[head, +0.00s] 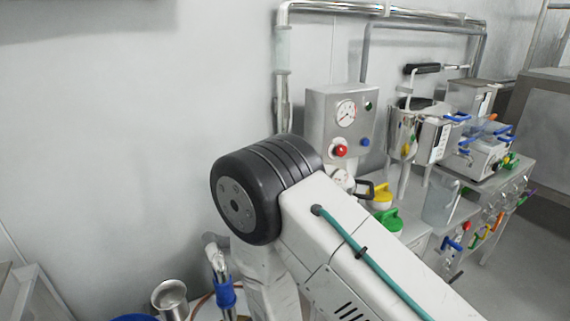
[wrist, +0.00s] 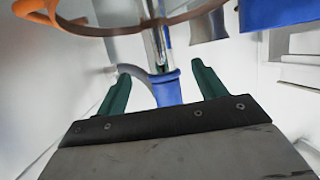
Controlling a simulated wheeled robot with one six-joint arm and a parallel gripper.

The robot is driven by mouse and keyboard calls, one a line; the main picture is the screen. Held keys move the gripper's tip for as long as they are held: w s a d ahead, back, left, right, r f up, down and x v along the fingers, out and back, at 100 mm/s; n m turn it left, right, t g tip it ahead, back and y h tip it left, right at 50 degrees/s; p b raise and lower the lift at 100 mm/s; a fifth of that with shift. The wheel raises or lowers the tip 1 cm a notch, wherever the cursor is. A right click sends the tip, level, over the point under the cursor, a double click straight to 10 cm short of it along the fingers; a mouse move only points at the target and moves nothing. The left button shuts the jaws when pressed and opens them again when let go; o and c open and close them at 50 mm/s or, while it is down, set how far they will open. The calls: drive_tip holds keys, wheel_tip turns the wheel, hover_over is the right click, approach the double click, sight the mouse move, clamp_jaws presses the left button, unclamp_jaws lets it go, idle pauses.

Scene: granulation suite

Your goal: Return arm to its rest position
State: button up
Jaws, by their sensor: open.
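My gripper (wrist: 161,70) shows in the wrist view with its two green fingers spread apart. A blue collar (wrist: 167,90) on a metal tube (wrist: 154,40) shows in the gap between the fingers. No finger visibly presses on it, and its depth relative to the fingertips is hard to tell. In the head view my arm is bent, with its large black joint near the centre; my gripper is not visible there. A similar blue collar (head: 226,292) on an upright tube shows at the bottom left of the joint.
A brown hose (wrist: 130,30) crosses above the fingers in the wrist view. In the head view, a metal cup (head: 170,298) stands at the lower left. A gauge box (head: 341,122) and a bench with coloured valves (head: 480,215) stand to the right. The left wall is bare.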

drive_tip(key=d+g+h, duration=0.1)
drive_tip(key=s+d+f+g+h, duration=0.1)
drive_tip(key=g, duration=0.1)
drive_tip(key=s+d+f+g+h, duration=0.1)
drive_tip(key=d+h, duration=0.1)
drive_tip(key=shift+d+g, duration=0.1)
drive_tip(key=shift+g, duration=0.2)
drive_tip(key=s+d+r+m+g+h, duration=0.1)
drive_tip(key=s+d+r, duration=0.4)
drive_tip(key=d+r, duration=0.6)
drive_tip(key=s+d+r+m+g+h, duration=0.2)
drive_tip(key=s+d+r+m, duration=0.2)
drive_tip(key=d+r, duration=0.8)
drive_tip(key=s+d+r+m+g+h, duration=0.1)
drive_tip(key=s+d+r, duration=0.7)
drive_tip(key=r, duration=1)
drive_tip(key=d+m+h, duration=0.1)
drive_tip(key=d+m, duration=0.1)
drive_tip(key=d, duration=0.2)
drive_tip(key=shift+s+g, duration=0.2)
drive_tip(key=shift+g, duration=0.1)
drive_tip(key=shift+r, duration=0.1)
drive_tip(key=shift+c, duration=0.3)
